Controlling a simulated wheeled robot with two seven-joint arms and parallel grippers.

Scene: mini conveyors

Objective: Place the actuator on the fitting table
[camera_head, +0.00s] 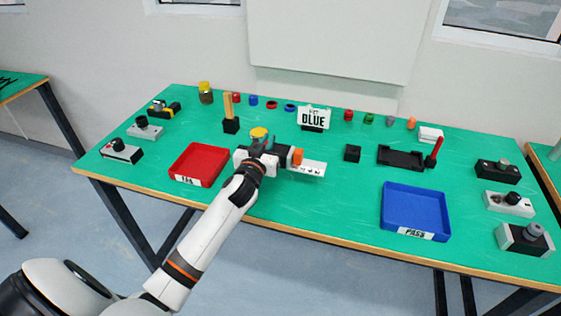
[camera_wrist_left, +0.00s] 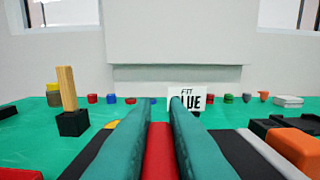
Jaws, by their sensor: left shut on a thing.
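My left gripper (camera_head: 264,146) reaches over the middle of the green table, at a white and black unit. In the left wrist view its two teal fingers (camera_wrist_left: 160,130) are close together, with a red thing (camera_wrist_left: 160,155) showing between them. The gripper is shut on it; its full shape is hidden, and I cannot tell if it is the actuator. A yellow round top (camera_head: 259,133) shows just beyond the gripper. An orange block (camera_head: 297,157) and a labelled white plate (camera_head: 311,169) show at its right. I cannot tell which part is the fitting table. My right gripper is not in view.
A sign reading "FIT BLUE" (camera_head: 313,117) stands behind, among several small coloured parts. A red tray (camera_head: 225,160) is at left, a blue tray (camera_head: 444,205) at right. A wooden post (camera_head: 228,107) on a black block stands close behind-left. Units with knobs line both ends.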

